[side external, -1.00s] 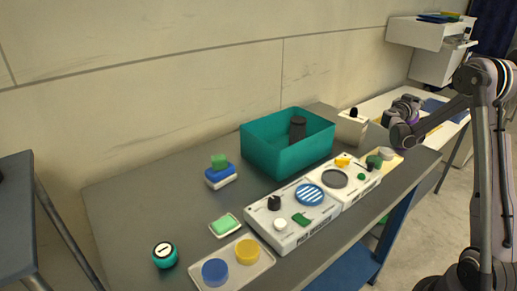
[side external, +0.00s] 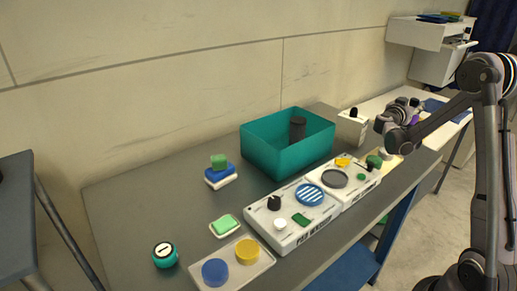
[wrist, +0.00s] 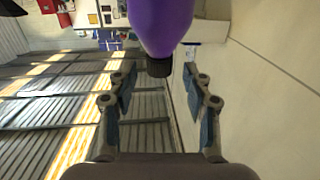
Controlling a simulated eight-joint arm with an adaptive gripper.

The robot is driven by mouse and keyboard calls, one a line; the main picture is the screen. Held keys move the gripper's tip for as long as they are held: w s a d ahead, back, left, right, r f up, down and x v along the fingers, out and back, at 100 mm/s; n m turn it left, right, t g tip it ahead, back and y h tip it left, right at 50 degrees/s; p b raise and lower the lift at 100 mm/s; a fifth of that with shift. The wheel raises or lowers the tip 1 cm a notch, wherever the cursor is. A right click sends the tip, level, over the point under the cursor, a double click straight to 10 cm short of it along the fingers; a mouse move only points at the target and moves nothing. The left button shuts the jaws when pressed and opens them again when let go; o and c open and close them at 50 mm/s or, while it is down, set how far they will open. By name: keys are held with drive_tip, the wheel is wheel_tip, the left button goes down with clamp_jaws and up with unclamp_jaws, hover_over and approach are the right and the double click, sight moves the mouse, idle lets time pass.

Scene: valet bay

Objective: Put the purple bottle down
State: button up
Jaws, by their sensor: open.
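The purple bottle (wrist: 162,22) shows at the top middle of the wrist view, with its dark cap (wrist: 159,67) toward my gripper. My gripper (wrist: 158,77) is open, with one finger on each side of the cap's line. The fingers show gaps to the cap and do not appear to grip it. In the side view my gripper (side external: 386,124) is small, at the far right end of the grey table. The bottle cannot be made out clearly there, and its base and what it rests on are hidden.
A teal bin (side external: 270,157) holding a dark item stands mid-table (side external: 140,205). A white box (side external: 352,127) stands beside it.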

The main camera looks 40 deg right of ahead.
drive_tip(key=s+a+f+n+t+y, duration=0.2)
drive_tip(key=a+n+y, duration=0.3)
drive_tip(key=a, duration=1.1)
drive_tip(key=s+a+f+n+t+y, duration=0.1)
drive_tip(key=a+n+y, duration=0.5)
drive_tip(key=a, duration=1)
drive_tip(key=s+a+f+n+t+y, duration=0.2)
drive_tip(key=s+a+n+y, duration=0.3)
drive_tip(key=a, duration=1.1)
drive_tip(key=shift+f+n+t+y, duration=0.3)
drive_tip(key=shift+f+n+y, duration=0.2)
drive_tip(key=shift+y, duration=0.5)
